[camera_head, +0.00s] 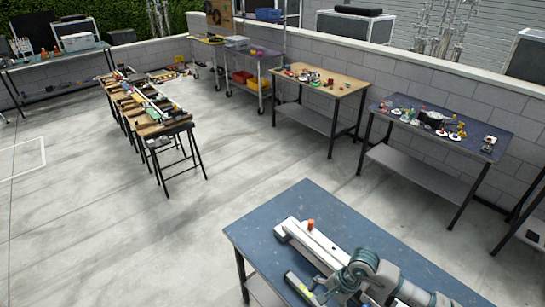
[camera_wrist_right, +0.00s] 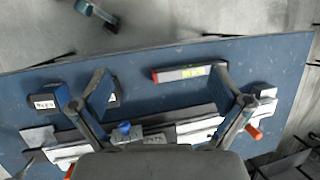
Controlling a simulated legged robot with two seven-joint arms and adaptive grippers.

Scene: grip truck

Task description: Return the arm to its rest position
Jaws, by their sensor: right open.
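My right arm comes in from the bottom right of the head view. Its gripper (camera_head: 322,290) is over the blue-topped table (camera_head: 262,233). In the right wrist view the gripper (camera_wrist_right: 161,75) has its two fingers wide apart, with nothing held between them. A grey bar with a red end and a yellow-green label (camera_wrist_right: 190,72) lies on the table beyond the fingers. A long white and grey piece with an orange knob (camera_head: 310,225) lies on the table beside the arm; in the wrist view it runs behind the gripper and is partly hidden. My left gripper is not in view.
A small labelled piece (camera_wrist_right: 45,101) lies by the left finger. Workbenches with small parts (camera_head: 320,78) and (camera_head: 435,122) line the wall. A loaded trestle rack (camera_head: 165,128) stands mid-floor. Open concrete floor (camera_head: 90,230) lies to the left.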

